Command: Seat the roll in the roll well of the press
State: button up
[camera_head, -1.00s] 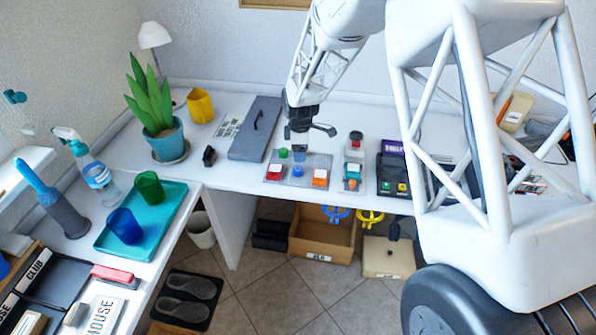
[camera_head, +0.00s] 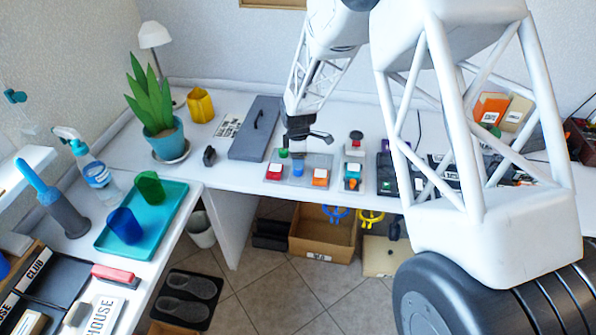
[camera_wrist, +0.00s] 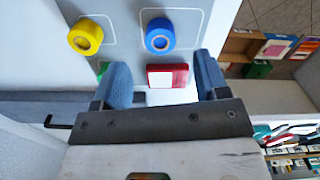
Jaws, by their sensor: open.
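A blue roll (camera_wrist: 160,36) and a yellow roll (camera_wrist: 86,36) stand on a grey board (camera_wrist: 123,28), each with a pale centre on top. The blue roll (camera_head: 298,168) also shows on the board (camera_head: 308,160) in the head view, where the yellow one is not seen. My gripper (camera_head: 298,148) is open and empty over the board. I cannot tell which roll is meant. No press or roll well is clearly recognisable.
A grey panel with a handle (camera_head: 256,128) lies left. The desk's front edge is close.

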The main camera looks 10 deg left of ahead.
jog(key=shift+f, duration=2.6)
jog(key=c, duration=1.1)
jog(key=shift+r, duration=0.15)
jog(key=shift+r, duration=0.8)
jog(key=shift+s+r, duration=0.15)
jog(key=shift+r, duration=0.8)
jog(key=s+d, duration=0.2)
jog(key=s, duration=0.2)
jog(key=s+d+r, duration=0.1)
jog(key=s+d, duration=0.1)
jog(key=s, duration=0.3)
jog(key=s+d, duration=0.2)
jog(key=s, duration=0.3)
jog(key=shift+s+d+r, duration=0.15)
jog(key=shift+s+d, duration=0.05)
jog(key=shift+d, duration=0.05)
